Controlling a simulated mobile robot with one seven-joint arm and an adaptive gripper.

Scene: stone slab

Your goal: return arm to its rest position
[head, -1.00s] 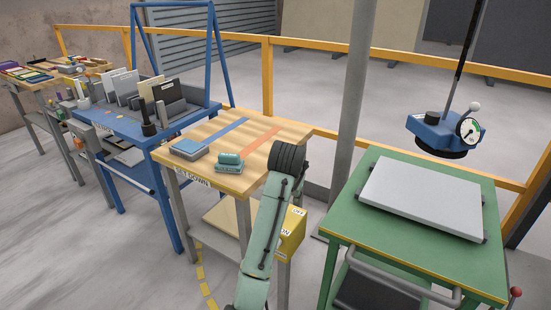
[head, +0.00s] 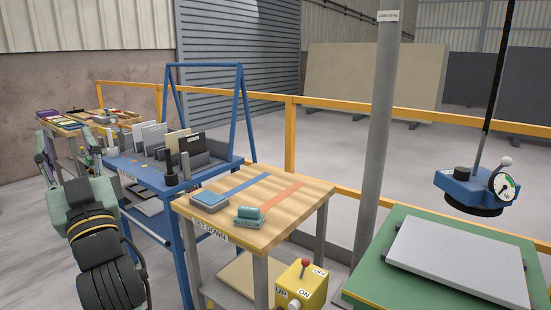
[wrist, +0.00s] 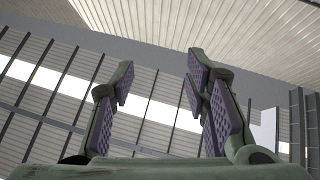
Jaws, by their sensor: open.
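My arm is folded up at the left of the head view, with its dark ringed joint low in the picture. My gripper (head: 68,150) points upward beside the blue rack table, partly hidden by my own arm. In the wrist view my gripper (wrist: 160,90) is open and empty, its purple-padded fingers spread apart. Behind them show only the roof and the wall with window strips.
A green table (head: 380,286) bears a grey slab (head: 455,260). A blue suction lifter (head: 470,188) hangs above.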

